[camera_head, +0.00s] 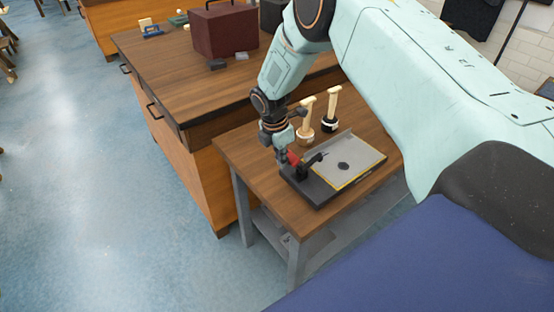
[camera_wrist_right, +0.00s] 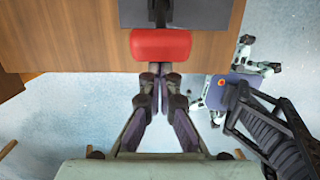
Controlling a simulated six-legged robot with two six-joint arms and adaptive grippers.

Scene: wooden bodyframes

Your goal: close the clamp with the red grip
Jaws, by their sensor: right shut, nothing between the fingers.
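The clamp (camera_head: 309,165) is black and stands at the left end of a dark base plate on the small wooden table. Its red grip (camera_head: 294,157) points toward my right gripper (camera_head: 282,157). In the right wrist view the red grip (camera_wrist_right: 160,44) lies just beyond the fingertips of my right gripper (camera_wrist_right: 160,70). The fingers are shut with nothing between them, and I cannot tell whether they touch the grip. A grey metal sheet (camera_head: 362,160) with a dark round spot lies on the base plate (camera_head: 318,193). My left gripper is not in view.
Two light wooden-handled tools (camera_head: 331,102) stand upright behind the plate. A larger wooden workbench (camera_head: 165,75) with a dark red box (camera_head: 224,32) adjoins the small table (camera_head: 240,150). Open blue floor (camera_head: 90,180) lies to the left.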

